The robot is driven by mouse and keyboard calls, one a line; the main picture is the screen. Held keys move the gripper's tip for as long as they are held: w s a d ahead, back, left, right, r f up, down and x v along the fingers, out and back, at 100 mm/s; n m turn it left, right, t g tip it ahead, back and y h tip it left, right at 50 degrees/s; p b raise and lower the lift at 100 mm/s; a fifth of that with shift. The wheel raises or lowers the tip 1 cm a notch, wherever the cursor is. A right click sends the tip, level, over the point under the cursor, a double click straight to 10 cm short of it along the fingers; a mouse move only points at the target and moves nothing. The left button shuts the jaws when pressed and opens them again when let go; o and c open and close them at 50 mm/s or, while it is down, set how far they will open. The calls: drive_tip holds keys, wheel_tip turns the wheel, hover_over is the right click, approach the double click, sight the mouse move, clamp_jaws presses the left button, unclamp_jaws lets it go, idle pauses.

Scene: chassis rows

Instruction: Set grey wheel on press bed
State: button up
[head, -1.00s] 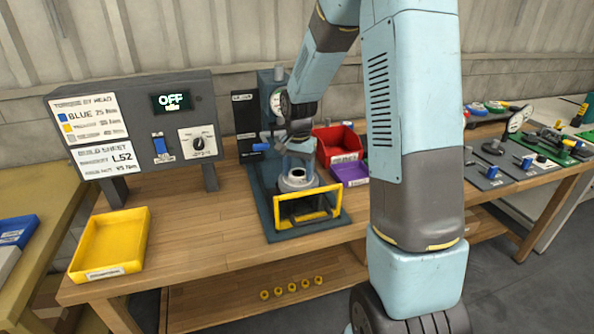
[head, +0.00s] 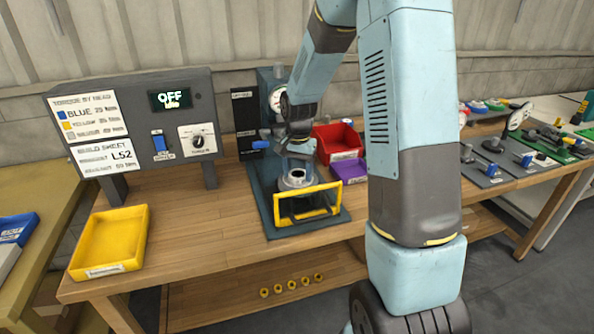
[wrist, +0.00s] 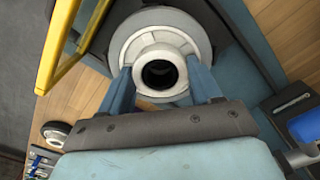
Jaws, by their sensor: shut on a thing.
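The grey wheel (wrist: 160,27) is a pale round disc with a raised hub and a dark centre hole. In the wrist view, the two blue fingers of my gripper (wrist: 162,84) are shut on opposite sides of the hub. In the head view, the wheel (head: 295,180) shows low over the bed of the blue-grey press (head: 335,222), behind its yellow guard frame (head: 308,203). My gripper (head: 299,150) is above it, partly hidden by its own wrist. I cannot tell whether the wheel touches the bed.
The yellow guard (wrist: 58,45) is close to the wheel. A red bin (head: 338,137) and purple bin (head: 349,171) stand right of the press. A control box (head: 140,120) reading OFF and a yellow tray (head: 110,242) are on the left. The bench between tray and press is clear.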

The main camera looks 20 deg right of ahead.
drive_tip(key=shift+f, duration=0.45)
idle(0.4)
drive_tip(key=o, duration=1.4)
drive_tip(key=shift+r, duration=0.1)
wheel_tip(320, 180, up, 14)
drive_tip(key=shift+f, duration=0.2)
